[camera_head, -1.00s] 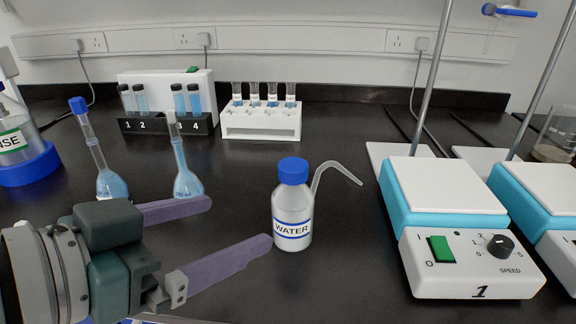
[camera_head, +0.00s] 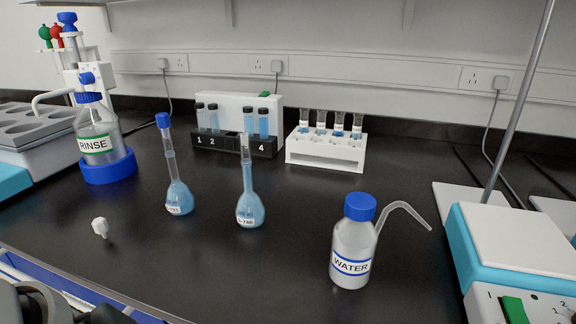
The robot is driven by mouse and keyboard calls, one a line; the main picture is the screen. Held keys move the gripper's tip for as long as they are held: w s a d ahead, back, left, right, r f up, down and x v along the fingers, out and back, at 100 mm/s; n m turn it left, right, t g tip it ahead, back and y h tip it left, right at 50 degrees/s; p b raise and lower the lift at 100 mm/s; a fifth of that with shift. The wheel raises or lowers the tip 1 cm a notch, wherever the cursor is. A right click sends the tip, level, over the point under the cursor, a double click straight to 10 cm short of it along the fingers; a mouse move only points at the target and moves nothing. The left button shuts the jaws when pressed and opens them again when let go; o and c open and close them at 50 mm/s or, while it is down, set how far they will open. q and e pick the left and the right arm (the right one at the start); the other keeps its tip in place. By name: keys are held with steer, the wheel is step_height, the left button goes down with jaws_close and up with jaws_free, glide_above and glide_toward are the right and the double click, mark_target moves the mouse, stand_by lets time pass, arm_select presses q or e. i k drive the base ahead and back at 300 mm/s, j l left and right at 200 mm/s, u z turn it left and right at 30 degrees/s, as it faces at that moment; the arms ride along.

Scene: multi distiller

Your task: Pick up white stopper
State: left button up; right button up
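The small white stopper (camera_head: 100,227) lies on the black bench at the lower left of the head view, near the bench's front edge. One flask (camera_head: 250,207) with blue liquid has an open neck with no blue cap on it. Only a dark part of my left gripper (camera_head: 106,315) shows at the bottom left edge, nearer to me than the stopper. Its fingers are out of the picture and it does not touch the stopper. My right gripper is not in view.
A blue-capped flask (camera_head: 178,194) stands right of the stopper. The RINSE bottle (camera_head: 97,135) sits behind it in a blue base. The WATER bottle (camera_head: 352,250) is front right. Vial racks (camera_head: 325,158) stand at the back. The bench around the stopper is clear.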

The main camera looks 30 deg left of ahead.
mark_target(100, 224)
steer(key=u, duration=2)
